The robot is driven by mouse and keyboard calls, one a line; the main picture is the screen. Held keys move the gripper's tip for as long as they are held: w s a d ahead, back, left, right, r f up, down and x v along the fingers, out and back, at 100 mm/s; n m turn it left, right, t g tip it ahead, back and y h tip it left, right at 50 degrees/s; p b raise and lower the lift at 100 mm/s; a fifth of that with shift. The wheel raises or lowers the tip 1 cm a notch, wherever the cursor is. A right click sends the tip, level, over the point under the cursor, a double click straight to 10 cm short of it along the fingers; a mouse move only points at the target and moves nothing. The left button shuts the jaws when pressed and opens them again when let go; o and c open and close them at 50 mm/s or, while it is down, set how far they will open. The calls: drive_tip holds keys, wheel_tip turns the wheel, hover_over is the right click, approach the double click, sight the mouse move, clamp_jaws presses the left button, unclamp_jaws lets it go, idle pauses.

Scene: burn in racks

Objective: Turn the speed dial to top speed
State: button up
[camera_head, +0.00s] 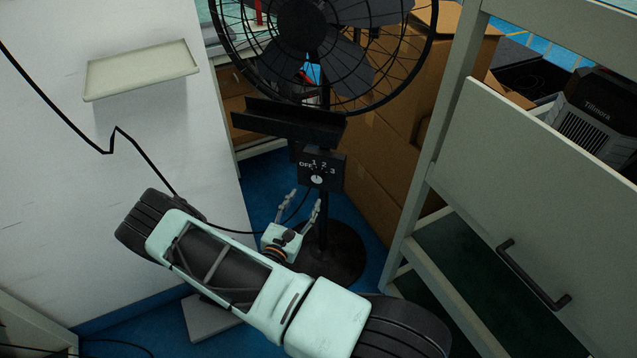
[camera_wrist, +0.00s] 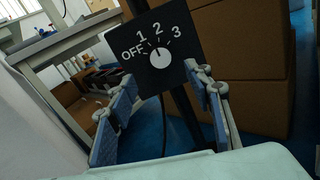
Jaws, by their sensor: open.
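The speed dial is a small round white knob (camera_head: 317,179) on a black control box (camera_head: 335,176) on the stand of a black fan (camera_head: 310,38). In the wrist view the knob (camera_wrist: 160,57) sits below the white marks OFF, 1, 2 and 3 on the dark plate (camera_wrist: 183,43). I cannot tell for sure which mark the knob points to. My gripper (camera_head: 304,200) is open and empty, just below the box in the head view. In the wrist view its two blue-padded fingers (camera_wrist: 163,82) stand apart, left and right below the knob, not touching it.
A black tray-like bracket (camera_head: 288,122) juts out above the control box. Cardboard boxes (camera_head: 385,125) stand behind the fan. A grey rack with a handled panel (camera_head: 530,165) is at the right. A white wall with a small shelf (camera_head: 143,70) is at the left.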

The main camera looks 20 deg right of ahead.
sight(316, 179)
drive_tip(key=b+x, duration=0.1)
drive_tip(key=x, duration=0.7)
drive_tip(key=shift+w+d, duration=0.2)
drive_tip(key=shift+d, duration=0.15)
drive_tip(key=c, duration=1.2)
